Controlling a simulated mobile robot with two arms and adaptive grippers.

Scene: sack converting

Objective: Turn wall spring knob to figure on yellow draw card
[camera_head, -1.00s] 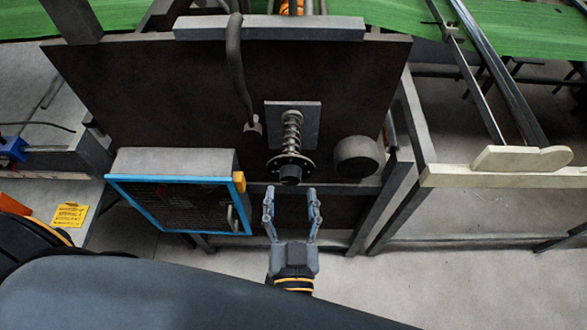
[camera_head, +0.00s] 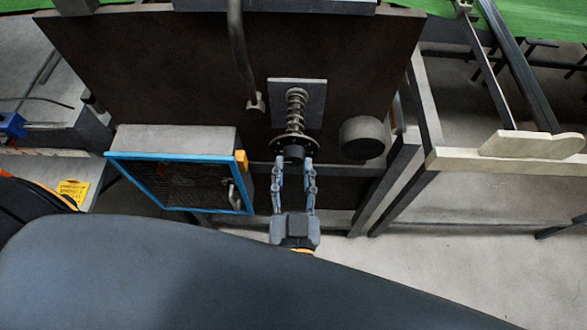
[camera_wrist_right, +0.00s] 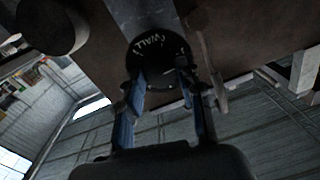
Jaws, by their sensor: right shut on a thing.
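The wall spring knob (camera_head: 294,152) is a dark knob with a black dial, on a coil spring (camera_head: 296,106) on a grey plate fixed to a dark brown panel. My right gripper (camera_head: 295,162) is shut on the knob from the near side. In the right wrist view the dial (camera_wrist_right: 158,48) shows white lettering reading "WALL" and white marks, with the gripper's fingers (camera_wrist_right: 161,83) on either side of the knob. My left gripper is not in view.
A blue-framed mesh box (camera_head: 182,182) stands left of the gripper. A dark round knob (camera_head: 362,137) sticks out right of the spring. A pale wooden board (camera_head: 510,152) lies on the frame at right. Floor is clear at lower right.

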